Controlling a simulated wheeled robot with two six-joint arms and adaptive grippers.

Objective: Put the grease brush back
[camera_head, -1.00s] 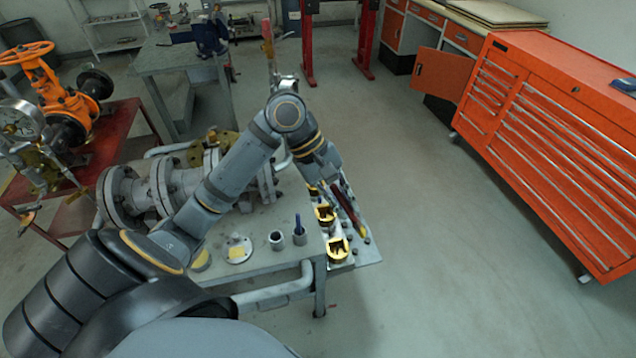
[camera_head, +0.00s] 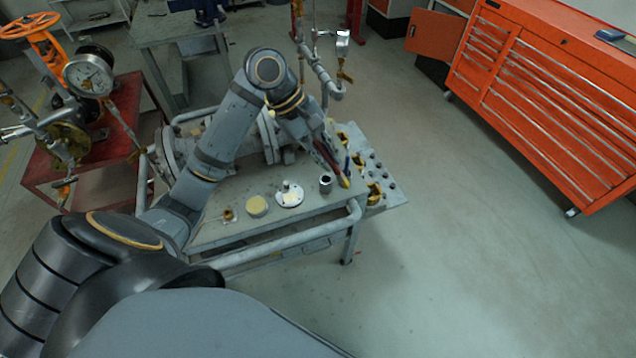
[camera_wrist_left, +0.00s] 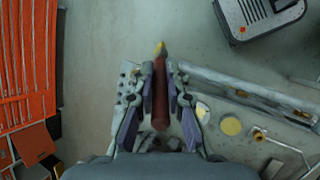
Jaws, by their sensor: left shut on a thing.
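The grease brush, with a dark red handle (camera_head: 325,156) and a yellow tip (camera_head: 346,182), slants over the right end of the grey work table (camera_head: 225,232). My left gripper (camera_head: 318,138) is shut on it. In the left wrist view the red handle (camera_wrist_left: 160,100) lies between the two fingers (camera_wrist_left: 160,88), its yellow tip pointing away. I cannot tell whether the brush touches anything below. A small metal cup (camera_head: 325,184) with a dark opening stands left of the tip. A blue upright piece (camera_head: 347,165) shows just behind the brush. My right gripper is out of view.
Yellow-lined holders (camera_head: 375,194) sit on the plate at the table's right edge. A white flanged disc (camera_head: 290,194), a yellowish round pad (camera_head: 257,206) and a brass fitting (camera_head: 228,215) lie in front. Open floor separates the table from the orange tool cabinet (camera_head: 545,100).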

